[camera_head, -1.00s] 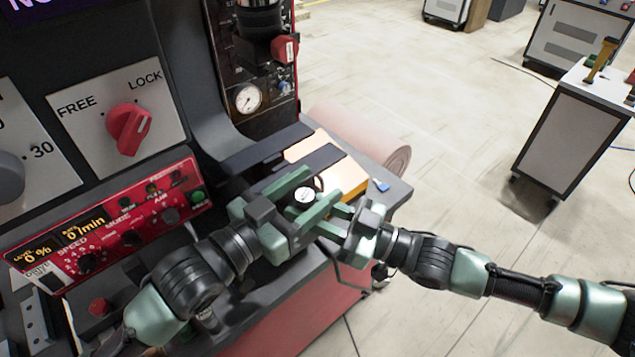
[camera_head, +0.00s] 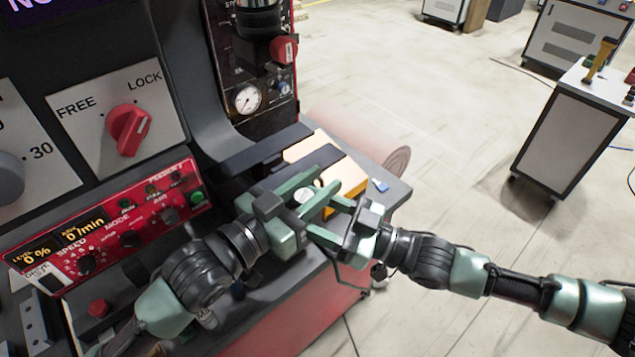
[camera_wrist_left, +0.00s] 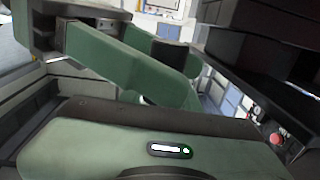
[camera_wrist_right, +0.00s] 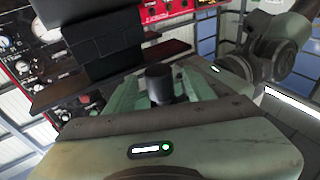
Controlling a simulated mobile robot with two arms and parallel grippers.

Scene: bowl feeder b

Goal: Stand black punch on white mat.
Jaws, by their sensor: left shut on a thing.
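A black cylinder, which looks like the black punch (camera_wrist_right: 160,83), stands up between green fingers in the right wrist view. My left gripper (camera_head: 312,186) is shut on it above the machine's right-hand ledge. In the head view the fingers hide most of the punch, and a small pale round face shows between them. My right gripper (camera_head: 328,219) reaches in from the right, its fingers apart around the same spot, close to the left gripper's fingers. I cannot make out the white mat.
A small blue piece (camera_head: 381,186) lies at the ledge's right. The red control panel (camera_head: 110,225) is at left. A white-topped cart (camera_head: 570,140) stands off to the right.

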